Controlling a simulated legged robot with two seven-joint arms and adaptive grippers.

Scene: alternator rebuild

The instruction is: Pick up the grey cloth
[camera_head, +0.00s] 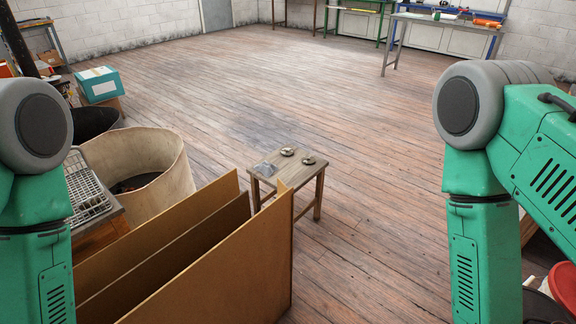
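A small flat grey patch that looks like the grey cloth (264,169) lies on the left part of a small wooden stool (305,173). It is too small to make out folds. Two small round dark metal parts lie on the same stool top, one (287,151) at its back edge and one (309,160) at its right. My two green arms show at the left and right edges, and both grippers are out of the picture. The stool stands well ahead of my arms.
Upright brown panels (225,262) stand in front of the stool, at the lower left. A large round bin (165,160), a wire rack (84,190) and a teal box (98,84) are at left. Workbenches (445,25) line the back. The wooden floor right of the stool is clear.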

